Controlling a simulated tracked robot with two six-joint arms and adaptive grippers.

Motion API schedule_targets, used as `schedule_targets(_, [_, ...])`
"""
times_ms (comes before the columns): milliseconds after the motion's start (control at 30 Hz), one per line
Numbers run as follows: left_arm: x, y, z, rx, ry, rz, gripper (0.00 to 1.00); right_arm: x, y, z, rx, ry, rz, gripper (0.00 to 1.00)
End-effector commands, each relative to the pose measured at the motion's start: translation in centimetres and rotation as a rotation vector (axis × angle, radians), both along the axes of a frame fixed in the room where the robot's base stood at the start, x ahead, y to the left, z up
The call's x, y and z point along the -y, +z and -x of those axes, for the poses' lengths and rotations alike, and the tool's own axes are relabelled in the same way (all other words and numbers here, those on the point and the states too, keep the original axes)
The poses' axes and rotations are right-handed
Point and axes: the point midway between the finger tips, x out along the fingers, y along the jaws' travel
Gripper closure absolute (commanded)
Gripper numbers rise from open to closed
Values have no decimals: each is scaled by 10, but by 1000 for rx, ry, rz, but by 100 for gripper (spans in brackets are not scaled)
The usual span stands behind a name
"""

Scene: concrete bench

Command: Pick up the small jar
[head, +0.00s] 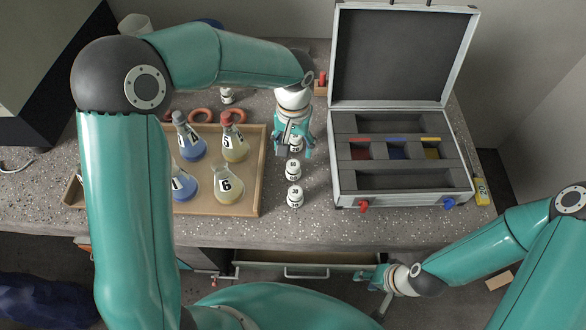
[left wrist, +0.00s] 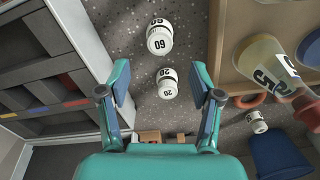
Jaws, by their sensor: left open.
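Several small white jars with black bands and numbers stand on the speckled bench. In the head view, the jar marked 60 (head: 293,169) and the jar marked 30 (head: 295,196) stand in a row, with the jar marked 20 (head: 297,144) partly hidden by my left gripper (head: 293,150). In the left wrist view, the 20 jar (left wrist: 168,82) shows between the open fingers of my left gripper (left wrist: 160,84), with the 60 jar (left wrist: 159,40) beyond. I cannot tell whether the fingers touch it. My right gripper (head: 368,277) is low at the bench front; its jaws are unclear.
A wooden tray (head: 255,185) with several numbered flasks stands left of the jars. An open metal case (head: 400,199) stands to their right. Another small jar (head: 227,96) stands behind the tray, near orange rings (head: 201,115). An open drawer (head: 305,271) is below the bench front.

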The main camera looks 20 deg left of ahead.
Motion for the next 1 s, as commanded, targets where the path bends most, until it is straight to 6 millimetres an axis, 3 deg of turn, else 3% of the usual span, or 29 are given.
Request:
schedule_targets(333, [-1, -27, 1, -2, 1, 0, 35, 0, 2, 0, 0, 0, 0, 60])
schedule_targets(600, [0, -64, 2, -2, 2, -1, 35, 0, 6, 0, 0, 0, 0, 60])
schedule_targets(900, [0, -70, 1, 1, 2, 1, 35, 0, 6, 0, 0, 0, 0, 60])
schedule_targets(1000, [0, -70, 1, 1, 2, 1, 48, 0, 6, 0, 0, 0, 0, 60])
